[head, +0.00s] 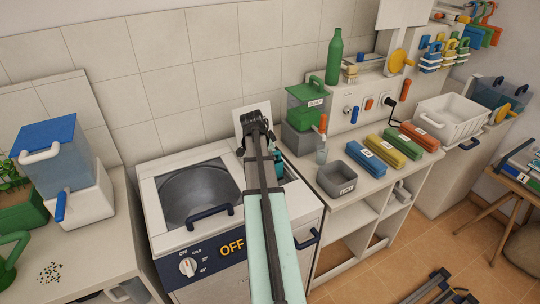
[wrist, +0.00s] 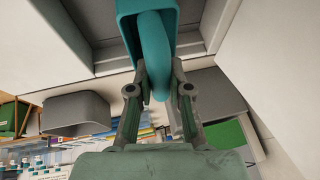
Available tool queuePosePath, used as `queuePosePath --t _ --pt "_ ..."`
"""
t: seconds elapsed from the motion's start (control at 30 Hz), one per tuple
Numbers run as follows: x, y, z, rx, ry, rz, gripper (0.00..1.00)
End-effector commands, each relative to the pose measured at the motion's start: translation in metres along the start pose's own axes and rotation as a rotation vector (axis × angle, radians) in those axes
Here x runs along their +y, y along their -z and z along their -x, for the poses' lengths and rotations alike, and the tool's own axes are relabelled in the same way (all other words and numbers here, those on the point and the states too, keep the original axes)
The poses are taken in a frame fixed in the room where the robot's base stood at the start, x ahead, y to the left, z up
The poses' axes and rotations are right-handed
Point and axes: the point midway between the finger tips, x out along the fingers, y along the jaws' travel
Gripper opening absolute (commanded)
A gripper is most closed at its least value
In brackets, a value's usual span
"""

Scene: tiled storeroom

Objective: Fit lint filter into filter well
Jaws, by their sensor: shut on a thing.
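The teal lint filter (wrist: 147,25) fills the top middle of the wrist view, with its curved handle towards me. My gripper (wrist: 159,82) is shut on that handle, one finger on each side. The filter well (wrist: 92,32) appears as a grey recess in a pale surface around and behind the filter. I cannot tell whether the filter is inside it or just over it. In the head view a little teal of the filter (head: 277,169) shows right of my arm, at the right of the washing machine's top (head: 153,186). My arm hides most of the filter and well there.
The open drum (head: 198,195) is left of my arm, with a dark blue handle (head: 210,217) in front. A white upright panel (head: 247,116) stands behind. A grey bin (head: 344,181) and coloured bundles (head: 384,147) occupy the right counter, near a green-lidded container (head: 307,105).

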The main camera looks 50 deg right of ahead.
Motion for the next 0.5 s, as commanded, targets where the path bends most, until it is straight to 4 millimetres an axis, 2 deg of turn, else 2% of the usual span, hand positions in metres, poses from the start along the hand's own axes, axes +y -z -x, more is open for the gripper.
queuePosePath --t 0.5 --pt "0.0025 -0.0047 -0.0114 0.000 0.000 0.000 0.00"
